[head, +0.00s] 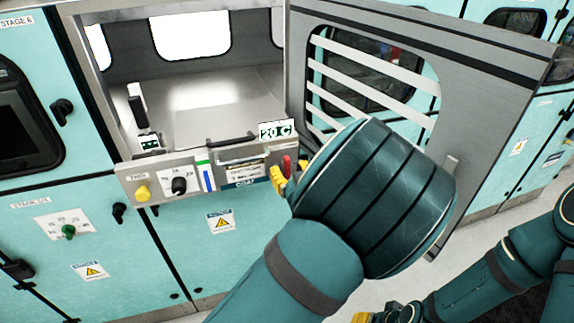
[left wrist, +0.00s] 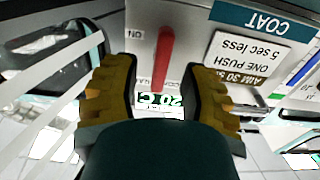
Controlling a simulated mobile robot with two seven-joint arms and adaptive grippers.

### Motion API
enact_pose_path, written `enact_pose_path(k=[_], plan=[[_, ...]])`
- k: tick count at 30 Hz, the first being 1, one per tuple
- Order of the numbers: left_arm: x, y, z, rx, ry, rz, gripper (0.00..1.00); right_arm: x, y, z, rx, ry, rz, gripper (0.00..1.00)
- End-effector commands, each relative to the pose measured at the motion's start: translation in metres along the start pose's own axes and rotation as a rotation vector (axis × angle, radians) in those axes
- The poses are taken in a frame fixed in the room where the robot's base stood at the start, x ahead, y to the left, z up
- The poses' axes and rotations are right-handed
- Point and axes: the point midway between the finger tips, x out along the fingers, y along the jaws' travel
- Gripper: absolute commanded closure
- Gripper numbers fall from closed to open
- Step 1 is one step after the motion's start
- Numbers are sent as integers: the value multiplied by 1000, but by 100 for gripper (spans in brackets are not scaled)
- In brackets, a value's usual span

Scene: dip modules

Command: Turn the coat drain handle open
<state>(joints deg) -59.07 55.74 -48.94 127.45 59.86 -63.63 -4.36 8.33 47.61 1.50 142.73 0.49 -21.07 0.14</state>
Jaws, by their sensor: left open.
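The coat drain handle is a slim red lever (head: 287,165) at the right end of the front control panel, beside the blue COAT label (head: 241,183). In the left wrist view the red handle (left wrist: 165,58) stands lengthwise between the fingers, with a gap on each side. My left gripper (head: 281,178) is open at the handle, its yellow fingers partly hidden behind my wrist in the head view. In the left wrist view the left gripper (left wrist: 162,78) has black pads on both sides of the lever. Only a yellow bit of my right gripper (head: 362,317) shows at the bottom edge.
The control panel (head: 160,170) carries a yellow button (head: 142,193) and a black knob (head: 179,186). A 20 C display (head: 275,130) sits above the handle. An open grey door (head: 460,70) with a slatted window stands close behind my left arm. The steel chamber (head: 210,100) is open.

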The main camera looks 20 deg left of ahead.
Motion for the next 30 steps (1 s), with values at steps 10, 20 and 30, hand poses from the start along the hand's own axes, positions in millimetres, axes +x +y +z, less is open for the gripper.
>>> enact_pose_path(k=[10,20,30], plan=[[20,0,0,0,0,1,56,-1,0,0,0,0,0,53],[20,0,0,0,0,0,99,-1,0,0,0,0,0,53],[20,0,0,-2,1,0,100,0,0,0,0,0,0,53]])
